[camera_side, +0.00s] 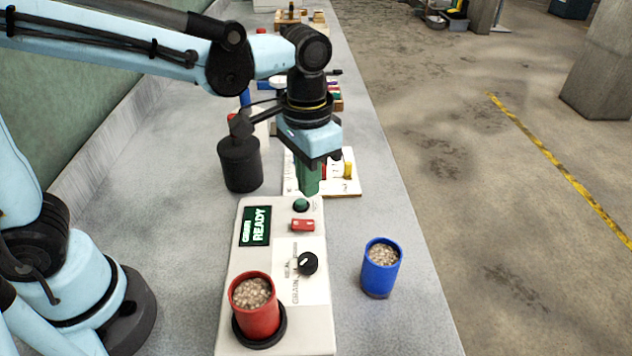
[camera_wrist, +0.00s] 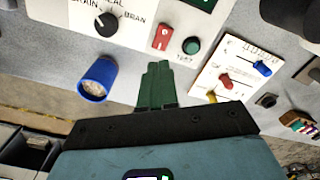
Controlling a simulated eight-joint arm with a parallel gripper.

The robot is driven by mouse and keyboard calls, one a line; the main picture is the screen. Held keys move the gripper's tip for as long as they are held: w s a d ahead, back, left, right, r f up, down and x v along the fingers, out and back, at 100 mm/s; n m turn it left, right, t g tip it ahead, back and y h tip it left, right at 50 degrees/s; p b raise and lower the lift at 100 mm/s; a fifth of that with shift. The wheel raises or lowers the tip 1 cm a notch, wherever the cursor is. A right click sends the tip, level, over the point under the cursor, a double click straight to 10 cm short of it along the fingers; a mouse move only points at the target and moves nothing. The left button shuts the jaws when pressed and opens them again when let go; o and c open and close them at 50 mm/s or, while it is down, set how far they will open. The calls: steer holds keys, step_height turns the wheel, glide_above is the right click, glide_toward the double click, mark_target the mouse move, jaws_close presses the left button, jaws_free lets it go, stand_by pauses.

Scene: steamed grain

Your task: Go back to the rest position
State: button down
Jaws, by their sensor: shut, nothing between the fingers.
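My gripper (camera_side: 308,190) is shut and empty, its green fingers pointing down just beyond the far end of the white steamer panel (camera_side: 316,235). It also shows in the wrist view (camera_wrist: 158,68). The panel has a screen (camera_side: 255,226) reading READY, a green round button (camera_side: 301,205), a red switch (camera_side: 303,225) and a black knob (camera_side: 308,263). A red cup (camera_side: 255,318) of grain stands in the black ring at the panel's near end. In the side view the fingertips are close to the green button; I cannot tell whether they touch it.
A blue cup (camera_side: 380,277) of grain stands on the bench to the right of the panel. A black canister (camera_side: 239,165) stands left of my gripper. A white board with coloured sliders (camera_side: 345,185) lies behind it. The bench left of the panel is clear.

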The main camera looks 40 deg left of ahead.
steer(key=s+a+r+n+t, duration=0.1)
steer(key=s+a+n+t, duration=0.2)
steer(key=a+t, duration=0.4)
steer(key=shift+s+a+r, duration=0.2)
steer(key=shift+s+a, duration=0.4)
steer(key=shift+a, duration=2.15)
